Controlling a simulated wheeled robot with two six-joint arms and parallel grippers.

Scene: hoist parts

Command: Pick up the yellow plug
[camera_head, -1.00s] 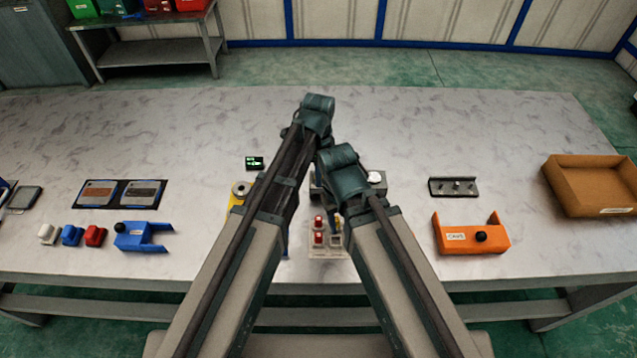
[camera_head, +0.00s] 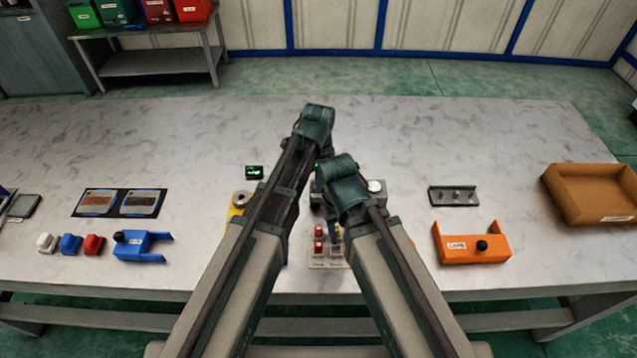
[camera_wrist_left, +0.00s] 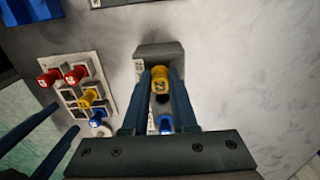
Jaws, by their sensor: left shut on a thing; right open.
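In the left wrist view, a yellow plug (camera_wrist_left: 160,80) with a label on its top is between the fingers of my left gripper (camera_wrist_left: 161,76), which is shut on it. A grey block (camera_wrist_left: 158,50) is behind it; I cannot tell whether the plug is in the block or above it. A blue plug (camera_wrist_left: 165,125) shows between the fingers, nearer the camera. Another yellow plug (camera_wrist_left: 88,97) sits in a pale rack (camera_wrist_left: 105,78). My right gripper (camera_wrist_left: 65,118) is open and empty beside the rack. My arms hide both grippers in the head view.
The rack also holds red plugs (camera_wrist_left: 76,74), a blue plug (camera_wrist_left: 97,117) and a white one. A blue bracket (camera_head: 142,246) is left and an orange bracket (camera_head: 472,247) right. A brown tray (camera_head: 590,194) is far right. The table's back is clear.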

